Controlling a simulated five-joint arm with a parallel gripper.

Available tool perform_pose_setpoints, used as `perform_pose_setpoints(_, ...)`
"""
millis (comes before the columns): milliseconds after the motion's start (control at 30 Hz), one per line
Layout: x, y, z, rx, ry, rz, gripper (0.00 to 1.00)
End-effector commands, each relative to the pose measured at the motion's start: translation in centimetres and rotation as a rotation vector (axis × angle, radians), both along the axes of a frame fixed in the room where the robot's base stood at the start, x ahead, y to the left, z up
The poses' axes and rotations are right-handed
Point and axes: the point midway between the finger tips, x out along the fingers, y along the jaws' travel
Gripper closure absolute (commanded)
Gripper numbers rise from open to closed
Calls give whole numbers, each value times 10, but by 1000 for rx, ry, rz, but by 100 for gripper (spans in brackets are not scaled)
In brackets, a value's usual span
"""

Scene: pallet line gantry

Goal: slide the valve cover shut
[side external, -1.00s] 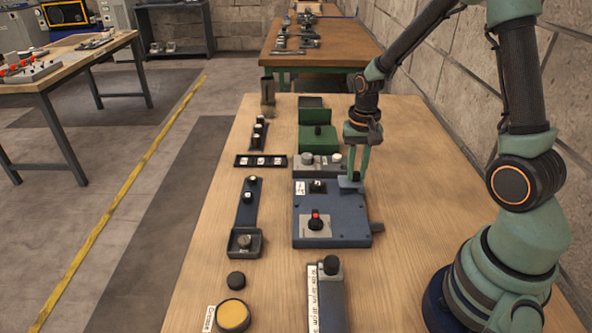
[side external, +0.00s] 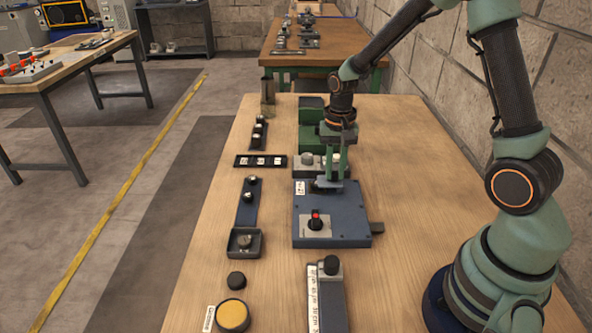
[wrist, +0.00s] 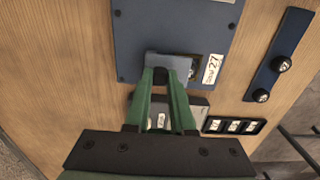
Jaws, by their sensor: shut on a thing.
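The valve cover is a small grey-blue plate (side external: 327,185) with a raised tab, on top of the blue box (side external: 345,229). In the side view my gripper (side external: 333,178) is over the plate. In the wrist view my gripper (wrist: 160,78) is shut on the tab of the cover (wrist: 178,60). A strip of the light and dark valve spot (wrist: 198,68) shows past the cover's edge, beside the white label (wrist: 212,69). The cover and gripper hide the rest of it.
A red-tipped knob (side external: 315,219) stands on the box nearer the camera. A grey block with round knobs (side external: 306,160) and a green block (side external: 309,137) stand behind. A dark strip with knobs (side external: 247,205) lies left. The table at right is bare.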

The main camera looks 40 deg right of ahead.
Motion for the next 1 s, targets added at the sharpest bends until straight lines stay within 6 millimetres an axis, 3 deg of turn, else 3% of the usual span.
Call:
perform_pose_setpoints(133,15,15,0,-1,-5,2,100)
perform_pose_setpoints(433,19,18,1,-2,-11,4,100)
perform_pose_setpoints(467,19,18,1,-1,-11,4,74)
perform_pose_setpoints(533,19,17,1,-2,-12,4,48)
perform_pose_setpoints(867,17,16,1,-1,-6,1,48)
perform_pose_setpoints(1000,18,16,12,-1,-8,0,48)
